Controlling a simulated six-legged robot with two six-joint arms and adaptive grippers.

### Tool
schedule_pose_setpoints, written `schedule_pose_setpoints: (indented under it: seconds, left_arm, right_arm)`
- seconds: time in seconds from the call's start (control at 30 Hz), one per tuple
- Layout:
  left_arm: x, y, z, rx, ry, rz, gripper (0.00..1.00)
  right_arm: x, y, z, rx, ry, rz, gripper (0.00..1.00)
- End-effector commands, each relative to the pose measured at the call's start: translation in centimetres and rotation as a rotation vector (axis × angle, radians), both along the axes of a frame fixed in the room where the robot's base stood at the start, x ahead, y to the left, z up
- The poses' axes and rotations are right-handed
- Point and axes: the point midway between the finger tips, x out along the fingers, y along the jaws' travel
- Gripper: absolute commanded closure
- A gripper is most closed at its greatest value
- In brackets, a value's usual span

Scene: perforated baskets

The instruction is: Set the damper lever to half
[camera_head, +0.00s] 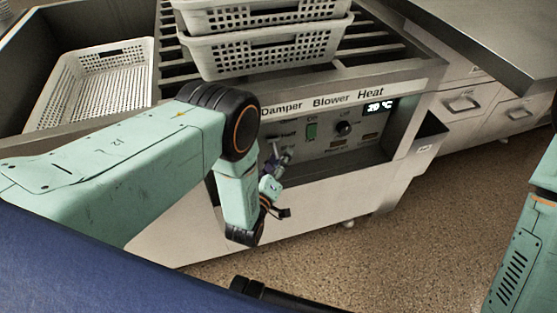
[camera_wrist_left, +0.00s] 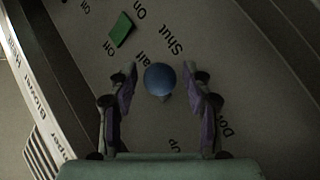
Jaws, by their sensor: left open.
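The damper lever shows in the left wrist view as a round blue knob (camera_wrist_left: 160,79), seen end-on, with its shaft hidden behind it. My left gripper (camera_wrist_left: 160,90) is open, with one finger on each side of the knob and a visible gap at both sides. The labels Shut and a partly covered one ending in "alf" are printed just above the knob. In the head view my left gripper (camera_head: 281,158) is at the control panel (camera_head: 365,150), below the Damper label. The lever is too small and covered to read there. My right gripper is not in view.
A green switch (camera_head: 312,131) and a black dial (camera_head: 343,128) sit on the panel right of the gripper. White perforated baskets (camera_head: 265,50) are stacked on the slatted top, and another basket (camera_head: 95,90) stands at left. Grey drawers (camera_head: 465,105) are at right.

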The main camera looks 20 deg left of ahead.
Motion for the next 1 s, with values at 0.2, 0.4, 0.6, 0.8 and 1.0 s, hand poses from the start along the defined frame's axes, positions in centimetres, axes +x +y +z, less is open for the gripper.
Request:
schedule_pose_setpoints:
  seconds: [0.2, 0.4, 0.6, 0.8, 1.0]
  left_arm:
    - [0.31, -0.09, 0.08, 0.000, -0.001, 0.000, 0.50]
    - [0.28, -0.10, 0.07, 0.000, -0.001, 0.000, 0.62]
    - [0.26, -0.10, 0.06, 0.000, 0.000, 0.000, 0.79]
    - [0.25, -0.07, 0.04, 0.000, -0.001, 0.001, 0.96]
    - [0.23, -0.04, 0.03, 0.001, 0.000, 0.001, 1.00]
  right_arm:
    - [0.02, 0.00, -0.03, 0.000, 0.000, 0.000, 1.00]
    - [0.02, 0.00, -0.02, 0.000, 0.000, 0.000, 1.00]
    - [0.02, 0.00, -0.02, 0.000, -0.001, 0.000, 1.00]
    - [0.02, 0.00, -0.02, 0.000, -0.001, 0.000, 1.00]
    - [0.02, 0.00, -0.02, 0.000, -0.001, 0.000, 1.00]
